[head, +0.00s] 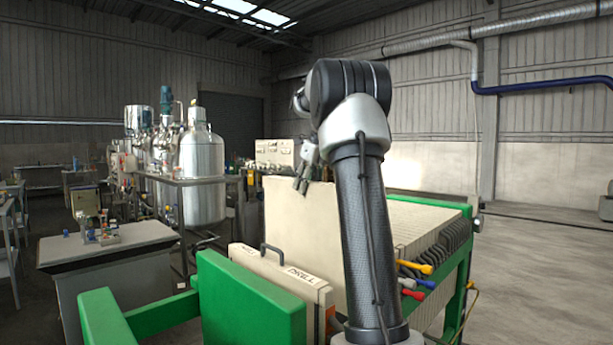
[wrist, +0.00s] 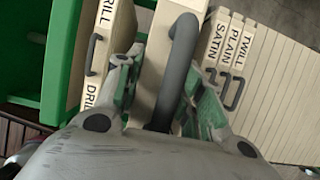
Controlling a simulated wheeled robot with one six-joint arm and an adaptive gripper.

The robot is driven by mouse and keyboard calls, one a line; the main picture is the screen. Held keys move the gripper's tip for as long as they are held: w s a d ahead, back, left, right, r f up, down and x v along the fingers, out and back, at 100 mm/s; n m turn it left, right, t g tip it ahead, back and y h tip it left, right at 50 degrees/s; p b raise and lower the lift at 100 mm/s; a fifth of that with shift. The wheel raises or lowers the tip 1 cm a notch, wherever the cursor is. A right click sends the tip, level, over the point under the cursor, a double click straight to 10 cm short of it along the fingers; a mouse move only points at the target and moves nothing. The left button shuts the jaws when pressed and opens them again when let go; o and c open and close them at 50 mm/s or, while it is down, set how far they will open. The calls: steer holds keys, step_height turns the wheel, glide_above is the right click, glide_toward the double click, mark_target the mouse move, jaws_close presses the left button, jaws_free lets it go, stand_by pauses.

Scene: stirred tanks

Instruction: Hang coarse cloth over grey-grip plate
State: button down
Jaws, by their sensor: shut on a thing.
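In the wrist view, my gripper (wrist: 165,85) is shut with a finger on each side of a thick dark grey handle (wrist: 184,45). The handle is on the edge of a cream plate (wrist: 150,75). In the head view, my gripper (head: 303,183) points down at the top of a tall cream panel (head: 300,230); its fingertips are partly hidden. Plates marked SATIN, PLAIN and TWILL (wrist: 225,55) stand at the right. I cannot tell which piece is the coarse cloth.
A green press frame (head: 250,305) holds the plates, with a plate stack (head: 420,222) at the right. Yellow (head: 415,267) and red (head: 412,283) grips stick out at its side. A grey bench (head: 105,255) and steel tanks (head: 202,175) stand left. Floor at right is clear.

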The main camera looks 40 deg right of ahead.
mark_target(306, 236)
steer(key=shift+f, duration=8.65)
steer(key=shift+w+d, duration=0.15)
steer(key=shift+d, duration=1.05)
steer(key=shift+w+d, duration=0.2)
steer(key=shift+d, duration=1.05)
steer(key=shift+w+d, duration=0.15)
steer(key=shift+d, duration=1.05)
steer(key=shift+d+f, duration=0.1)
steer(key=shift+f, duration=2.1)
steer(key=c, duration=0.8)
jaws_free()
